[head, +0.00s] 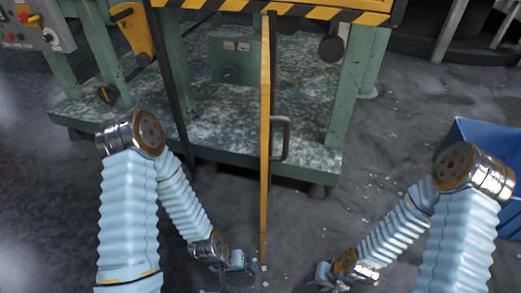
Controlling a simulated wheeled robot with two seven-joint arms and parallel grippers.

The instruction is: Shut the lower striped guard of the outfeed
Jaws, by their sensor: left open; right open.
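The lower guard (265,120) stands open, swung out towards me. I see it nearly edge-on as a narrow upright yellow strip, so its striped face is hidden. A dark bar handle (286,139) sticks out from its right side. My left gripper (240,267) is open and low, close to the guard's near lower end; I cannot tell whether it touches. My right gripper (322,276) is open and empty, low to the right of the guard and apart from the handle.
A yellow-and-black striped edge (340,14) crosses above the opening. Green machine legs (347,95) and a worn base (215,125) stand behind. A control box (35,25) is at upper left, a blue bin (480,140) at right. The floor between is mostly clear, with small scattered bits.

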